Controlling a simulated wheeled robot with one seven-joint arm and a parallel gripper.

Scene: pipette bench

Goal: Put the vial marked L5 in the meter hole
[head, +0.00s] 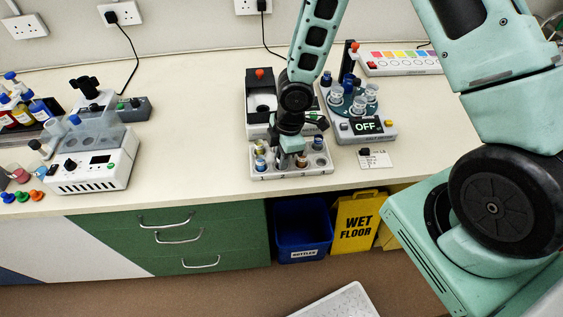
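A white rack (290,172) stands near the front edge of the bench, with several small vials in its holes. A vial (260,164) stands at its left front, another (301,160) right of the middle, and a blue-grey one (318,143) at the back right. Their marks are too small to read, so I cannot tell which is L5. My gripper (291,148) points down over the middle of the rack; its fingertips are too small and dark to show a grip. Behind it, partly hidden, is a black open-topped box (261,84) with a red knob, possibly the meter; its hole is unclear.
A device with a carousel of vials (354,101) and an OFF display stands right of the rack. A white instrument (96,164) and coloured bottles (36,108) are at the left. The bench between is clear. A blue bin (302,232) and yellow sign (355,222) stand below.

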